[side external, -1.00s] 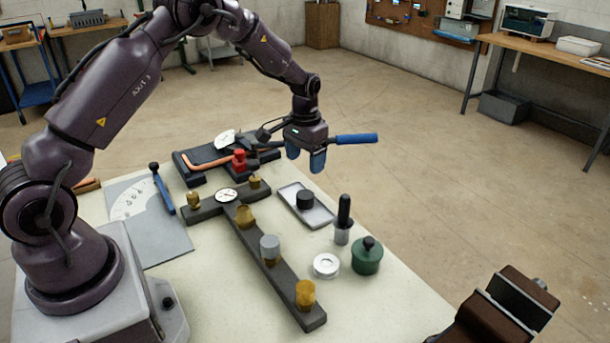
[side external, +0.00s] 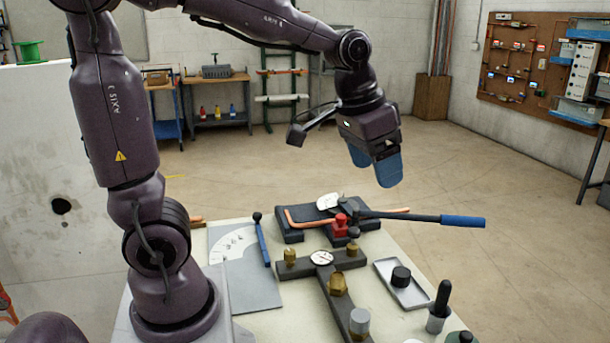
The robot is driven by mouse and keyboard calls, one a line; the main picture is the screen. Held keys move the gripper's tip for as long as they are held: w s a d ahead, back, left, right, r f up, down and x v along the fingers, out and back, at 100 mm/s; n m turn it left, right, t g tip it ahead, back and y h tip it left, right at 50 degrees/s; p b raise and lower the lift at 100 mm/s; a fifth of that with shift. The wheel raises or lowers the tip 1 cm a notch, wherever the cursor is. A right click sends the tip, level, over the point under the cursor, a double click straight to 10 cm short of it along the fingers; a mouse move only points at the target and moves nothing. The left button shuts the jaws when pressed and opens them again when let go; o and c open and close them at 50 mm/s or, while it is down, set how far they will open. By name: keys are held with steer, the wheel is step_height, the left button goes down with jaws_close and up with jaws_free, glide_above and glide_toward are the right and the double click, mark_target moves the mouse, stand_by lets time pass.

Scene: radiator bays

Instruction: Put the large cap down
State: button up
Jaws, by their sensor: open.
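A short black cap (side external: 401,276) sits upright in a shallow grey tray (side external: 416,297) on the right part of the bench; I take it for the large cap. My gripper (side external: 375,170) has blue fingers, is open and looks empty. It hangs in the air well above the bench, over the area behind the tray, and touches nothing. A dark manifold bar (side external: 338,301) with a round gauge (side external: 321,258) and several brass fittings, one of them at its left end (side external: 290,257), lies left of the tray.
A pipe bender with a blue-gripped handle (side external: 462,222) and a red block (side external: 340,225) stands behind the manifold. A black-handled tool (side external: 440,300) and a green pot (side external: 460,338) are at front right. A grey plate (side external: 245,285) lies left.

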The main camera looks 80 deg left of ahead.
steer(key=s+d+t, duration=0.2)
steer(key=s+d, duration=0.1)
steer(key=s, duration=0.8)
steer(key=shift+s+r+m, duration=0.2)
steer(key=shift+s+m, duration=0.2)
